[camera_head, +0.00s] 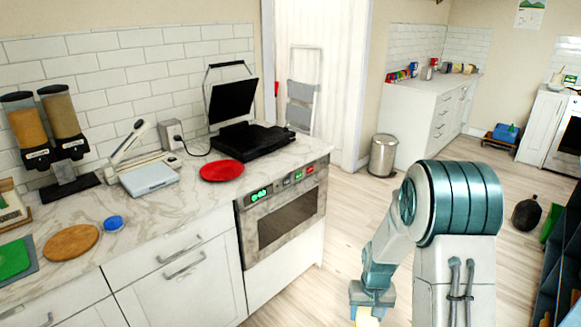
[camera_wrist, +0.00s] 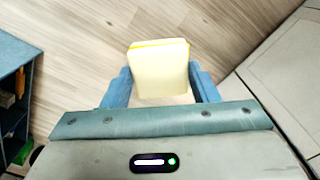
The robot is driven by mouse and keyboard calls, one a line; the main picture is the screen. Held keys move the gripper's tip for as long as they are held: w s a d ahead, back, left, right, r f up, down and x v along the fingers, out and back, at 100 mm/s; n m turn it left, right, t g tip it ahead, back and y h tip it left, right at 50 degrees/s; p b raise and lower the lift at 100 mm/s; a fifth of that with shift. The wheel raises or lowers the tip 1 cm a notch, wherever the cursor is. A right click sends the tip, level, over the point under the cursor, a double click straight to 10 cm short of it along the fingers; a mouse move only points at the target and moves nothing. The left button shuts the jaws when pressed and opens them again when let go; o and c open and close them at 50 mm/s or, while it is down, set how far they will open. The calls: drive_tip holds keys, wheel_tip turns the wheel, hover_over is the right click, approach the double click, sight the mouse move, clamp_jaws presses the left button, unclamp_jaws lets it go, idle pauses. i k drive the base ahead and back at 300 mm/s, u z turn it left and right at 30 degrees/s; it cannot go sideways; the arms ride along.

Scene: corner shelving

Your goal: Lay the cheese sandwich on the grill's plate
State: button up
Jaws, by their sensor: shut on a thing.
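The cheese sandwich (camera_wrist: 160,72) is a pale, square piece with a thin yellow edge, held between the two blue fingers of my gripper (camera_wrist: 160,85) in the wrist view. My gripper is shut on it, above the wooden floor. In the head view my gripper (camera_head: 370,300) hangs low in front of the counter, with only a bit of the sandwich (camera_head: 367,318) showing at the bottom edge. The black grill (camera_head: 250,140) stands on the marble counter at the back left, its lid (camera_head: 233,101) raised. My gripper is well apart from it.
A red plate (camera_head: 222,171) lies on the counter just in front of the grill. A white scale-like device (camera_head: 148,178), a blue round item (camera_head: 113,222) and a wooden board (camera_head: 70,243) are further left. The oven front (camera_head: 285,215) is below the grill. A blue shelf (camera_wrist: 18,75) stands at left in the wrist view.

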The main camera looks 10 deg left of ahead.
sight(255, 137)
drive_tip(key=z, duration=0.5)
drive_tip(key=i, duration=1.75)
drive_tip(key=u, duration=1.2)
drive_tip(key=i, duration=0.5)
drive_tip(key=u, duration=0.6)
